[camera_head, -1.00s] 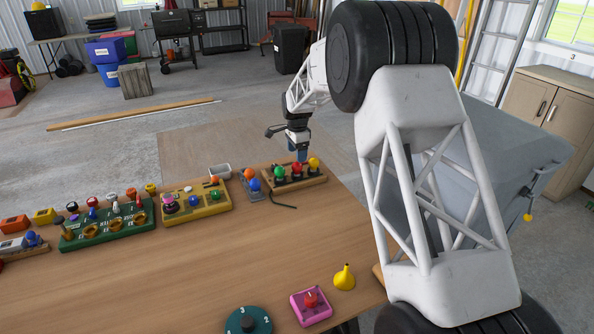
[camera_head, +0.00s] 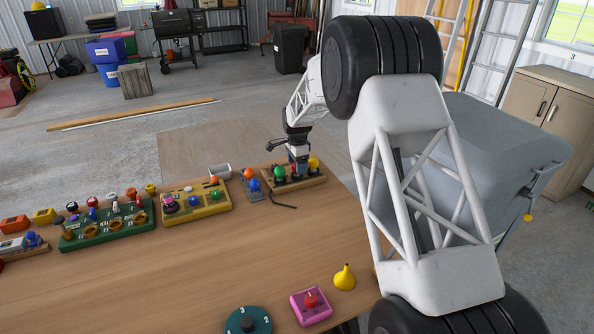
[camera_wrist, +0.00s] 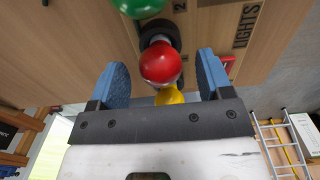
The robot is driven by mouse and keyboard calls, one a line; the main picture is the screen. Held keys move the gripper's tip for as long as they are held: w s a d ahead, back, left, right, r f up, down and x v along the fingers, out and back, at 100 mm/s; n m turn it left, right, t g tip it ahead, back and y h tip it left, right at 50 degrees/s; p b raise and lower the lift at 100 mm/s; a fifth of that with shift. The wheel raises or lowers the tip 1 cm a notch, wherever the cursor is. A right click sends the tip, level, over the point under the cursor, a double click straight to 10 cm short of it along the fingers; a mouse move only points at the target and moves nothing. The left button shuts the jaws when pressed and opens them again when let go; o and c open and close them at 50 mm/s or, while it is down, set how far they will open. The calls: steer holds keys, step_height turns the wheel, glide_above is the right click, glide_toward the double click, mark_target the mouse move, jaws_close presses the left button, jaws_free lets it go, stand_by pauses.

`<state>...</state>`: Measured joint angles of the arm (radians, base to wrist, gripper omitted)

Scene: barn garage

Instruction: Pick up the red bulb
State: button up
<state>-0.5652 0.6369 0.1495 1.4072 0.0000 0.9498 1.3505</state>
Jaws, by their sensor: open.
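The red bulb (camera_wrist: 160,63) stands upright in a dark socket on the wooden lights board (camera_wrist: 215,25). In the wrist view it lies between the two blue fingertips of my gripper (camera_wrist: 160,80), with a gap on both sides. My gripper is open and does not touch the bulb there. In the head view my gripper (camera_head: 298,158) is low over the board (camera_head: 290,184) and hides most of the red bulb. A green bulb (camera_head: 279,171) stands to its left and a yellow bulb (camera_head: 313,163) to its right.
Left of the board are a small grey stand with blue and orange balls (camera_head: 252,182), a yellow board (camera_head: 212,209) and a green board (camera_head: 75,243). The table's middle (camera_head: 200,270) is clear.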

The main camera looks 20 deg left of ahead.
steer(key=shift+f, duration=0.9)
steer(key=c, duration=1)
